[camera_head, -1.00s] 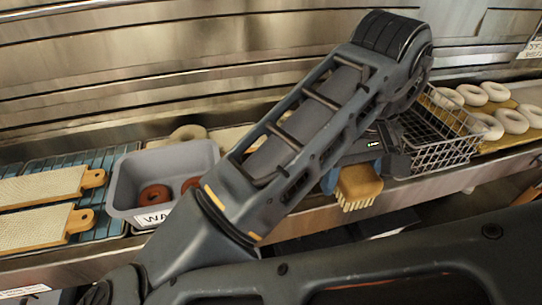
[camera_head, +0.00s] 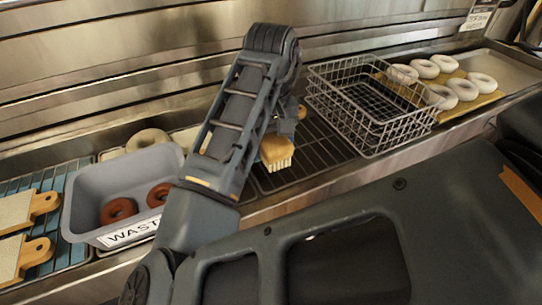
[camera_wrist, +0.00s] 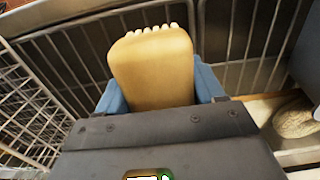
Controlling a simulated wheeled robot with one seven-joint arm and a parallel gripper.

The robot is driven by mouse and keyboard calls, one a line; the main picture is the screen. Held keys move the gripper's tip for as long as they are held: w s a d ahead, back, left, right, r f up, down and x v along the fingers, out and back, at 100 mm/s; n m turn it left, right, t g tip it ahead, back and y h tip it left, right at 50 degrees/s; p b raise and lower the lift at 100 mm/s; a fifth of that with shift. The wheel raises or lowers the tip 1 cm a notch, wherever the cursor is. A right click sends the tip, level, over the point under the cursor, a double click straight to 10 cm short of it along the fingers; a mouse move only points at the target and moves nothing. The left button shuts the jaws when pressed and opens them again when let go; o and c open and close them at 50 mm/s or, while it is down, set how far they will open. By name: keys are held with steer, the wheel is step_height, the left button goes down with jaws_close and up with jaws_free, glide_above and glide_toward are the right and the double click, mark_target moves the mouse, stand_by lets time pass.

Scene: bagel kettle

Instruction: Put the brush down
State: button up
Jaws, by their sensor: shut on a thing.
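The brush (camera_head: 277,152) has a tan wooden block and pale bristles. In the head view it shows beside my forearm, over the dark wire rack (camera_head: 310,155), between the grey bin and the wire basket. In the wrist view the brush (camera_wrist: 152,68) sits between the blue fingers of my gripper (camera_wrist: 158,92), bristles toward the top of the picture. My gripper is shut on the brush. My arm hides most of the gripper in the head view. I cannot tell whether the brush touches the rack.
A grey waste bin (camera_head: 82,205) with brown rings stands left. An empty wire basket (camera_head: 385,135) stands right of the brush. White rings (camera_head: 463,88) lie on a board farther right. Wooden boards (camera_head: 36,205) lie far left. Bare rack shows between brush and basket.

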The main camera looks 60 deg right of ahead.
mark_target(271, 134)
steer(key=shift+f, duration=1.8)
steer(key=shift+f, duration=0.15)
steer(key=o, duration=1.1)
step_height(271, 134, up, 12)
steer(key=shift+r+p, duration=0.2)
steer(key=shift+p, duration=0.6)
